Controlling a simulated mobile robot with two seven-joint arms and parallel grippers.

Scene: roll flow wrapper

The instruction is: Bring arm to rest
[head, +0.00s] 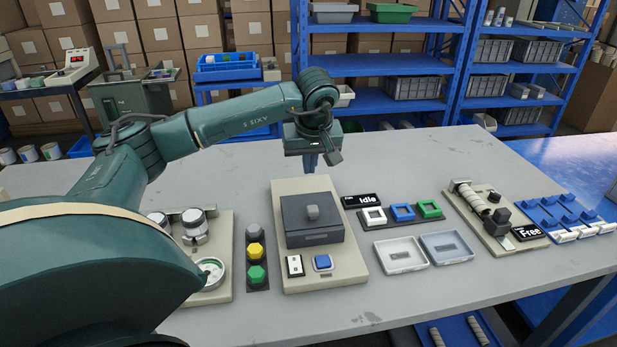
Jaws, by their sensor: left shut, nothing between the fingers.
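My left arm comes in from the left and reaches over the grey table (430,170). My left gripper (311,163) points down above the back edge of a beige-based machine (350,268) with a dark grey box (312,222) on top. The gripper is shut and holds nothing. The machine's base carries a black-and-white switch (294,266) and a blue button (323,262). My right gripper is not in view.
An "Idle" sign (361,199), white, blue and green square frames (402,212) and two clear trays (399,254) lie right of the machine. A roller unit (497,223) with a "Free" sign (529,232) stands farther right. Coloured hexagonal buttons (256,251) stand left.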

